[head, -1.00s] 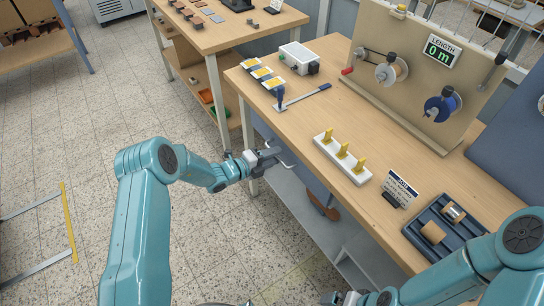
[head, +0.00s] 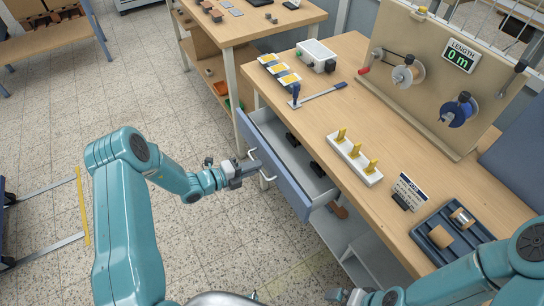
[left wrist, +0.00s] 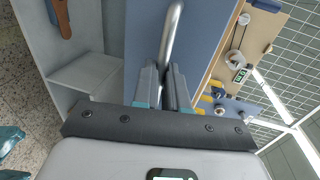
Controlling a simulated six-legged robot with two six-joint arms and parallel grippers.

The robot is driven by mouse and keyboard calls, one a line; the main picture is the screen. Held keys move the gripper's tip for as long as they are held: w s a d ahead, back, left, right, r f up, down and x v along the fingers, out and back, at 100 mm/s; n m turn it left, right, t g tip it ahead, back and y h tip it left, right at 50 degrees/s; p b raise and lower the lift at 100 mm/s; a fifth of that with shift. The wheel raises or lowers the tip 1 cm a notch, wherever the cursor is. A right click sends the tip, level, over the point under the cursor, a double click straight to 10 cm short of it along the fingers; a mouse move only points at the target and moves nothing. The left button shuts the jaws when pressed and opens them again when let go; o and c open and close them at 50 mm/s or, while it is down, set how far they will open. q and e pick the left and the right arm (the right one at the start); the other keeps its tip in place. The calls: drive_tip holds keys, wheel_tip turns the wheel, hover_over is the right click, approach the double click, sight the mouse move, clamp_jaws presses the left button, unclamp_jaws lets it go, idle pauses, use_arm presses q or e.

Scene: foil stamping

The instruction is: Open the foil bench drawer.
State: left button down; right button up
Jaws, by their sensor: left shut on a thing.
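The foil bench drawer (head: 279,176) stands pulled out from under the bench top, with a blue-grey front and a pale inside. Dark items (head: 292,139) lie in it. Its pale bar handle (head: 267,177) is on the front; in the left wrist view the handle (left wrist: 172,35) runs down between my fingers. My left gripper (head: 254,169) is shut on the handle; it also shows in the left wrist view (left wrist: 163,85). My right gripper (head: 345,296) is at the bottom edge, partly cut off, and its jaws are unclear.
The bench top (head: 320,105) holds a white block with yellow pegs (head: 355,158), a sign (head: 408,191), a dark tray (head: 433,245) and a blue-handled lever (head: 318,96). A spool panel (head: 435,85) stands behind. The floor left of the drawer is clear.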

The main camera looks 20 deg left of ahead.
use_arm(q)
drive_tip(key=f+v, duration=0.1)
drive_tip(key=v, duration=0.7)
drive_tip(key=f+v, duration=0.2)
drive_tip(key=v, duration=0.6)
drive_tip(key=shift+s+a+f, duration=0.15)
drive_tip(key=shift+s+a, duration=0.2)
drive_tip(key=shift+s, duration=0.2)
drive_tip(key=c, duration=1.2)
unclamp_jaws()
drive_tip(key=shift+o, duration=0.2)
drive_tip(key=b+v, duration=0.2)
drive_tip(key=v, duration=1.4)
drive_tip(key=shift+s+b, duration=0.15)
drive_tip(key=shift+b, duration=0.25)
drive_tip(key=shift+a, duration=0.1)
